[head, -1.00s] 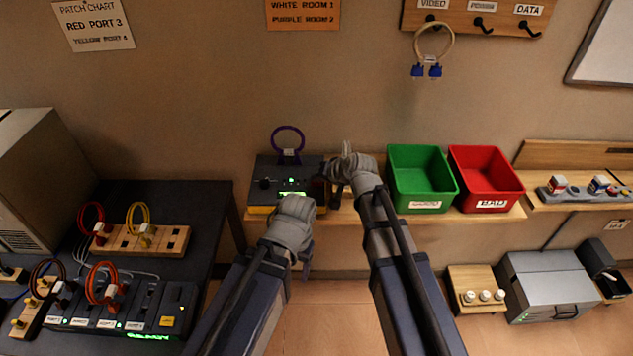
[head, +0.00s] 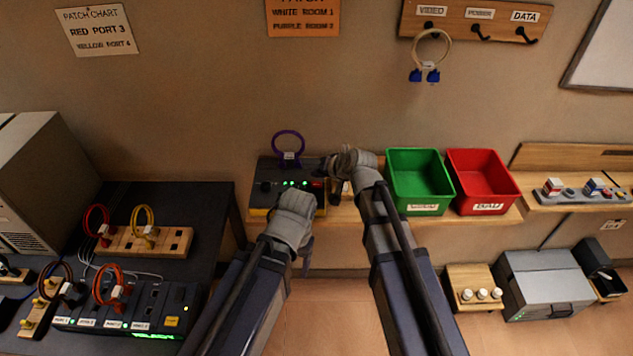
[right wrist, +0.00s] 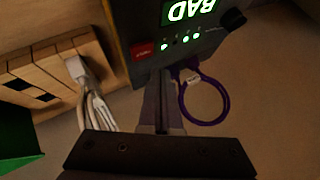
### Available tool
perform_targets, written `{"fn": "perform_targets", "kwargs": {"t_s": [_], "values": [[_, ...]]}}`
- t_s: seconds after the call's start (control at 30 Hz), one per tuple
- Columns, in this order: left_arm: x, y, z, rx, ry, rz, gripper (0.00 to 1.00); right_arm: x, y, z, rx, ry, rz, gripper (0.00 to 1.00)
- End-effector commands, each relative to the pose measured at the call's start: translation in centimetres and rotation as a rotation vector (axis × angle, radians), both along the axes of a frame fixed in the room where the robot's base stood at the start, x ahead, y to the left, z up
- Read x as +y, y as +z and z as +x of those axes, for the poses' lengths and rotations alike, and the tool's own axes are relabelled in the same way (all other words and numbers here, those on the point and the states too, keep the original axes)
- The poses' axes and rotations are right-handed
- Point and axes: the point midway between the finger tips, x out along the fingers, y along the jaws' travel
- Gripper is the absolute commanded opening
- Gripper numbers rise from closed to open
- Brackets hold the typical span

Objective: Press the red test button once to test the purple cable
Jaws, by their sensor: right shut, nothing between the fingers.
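The dark cable tester (head: 265,186) sits on the wooden shelf; it also fills the top of the right wrist view (right wrist: 128,22). The red test button (right wrist: 142,50) is at the tester's edge near my right gripper. The purple cable (head: 288,143) is looped at the tester's back edge, its plug at the tester (right wrist: 205,120). My right gripper (head: 332,168) is shut and empty, its fingertips close to the button; contact is unclear. My left gripper (head: 294,212) is in front of the tester, its fingers hidden.
A green bin (head: 418,202) and red bin (head: 481,200) stand right of my right gripper. A wooden block with a white plug (right wrist: 75,68) is beside the tester. The left table (head: 205,200) holds coloured cables. A pale cable (head: 433,40) hangs from a hook.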

Motion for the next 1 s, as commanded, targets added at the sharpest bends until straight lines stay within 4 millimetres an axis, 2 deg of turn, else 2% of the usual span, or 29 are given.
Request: {"fn": "perform_targets", "kwargs": {"t_s": [0.03,0.33,1.0], "values": [[0.0,1.1,0.0,0.000,0.000,0.000,0.68,0.0,1.1,0.0,0.000,0.000,0.000,0.00],[0.0,3.8,0.0,0.000,0.000,0.000,0.68,0.0,3.7,0.0,0.000,0.000,0.000,0.00],[0.0,3.7,0.0,0.000,0.000,0.000,0.68,0.0,3.7,0.0,0.000,0.000,0.000,0.00]]}}
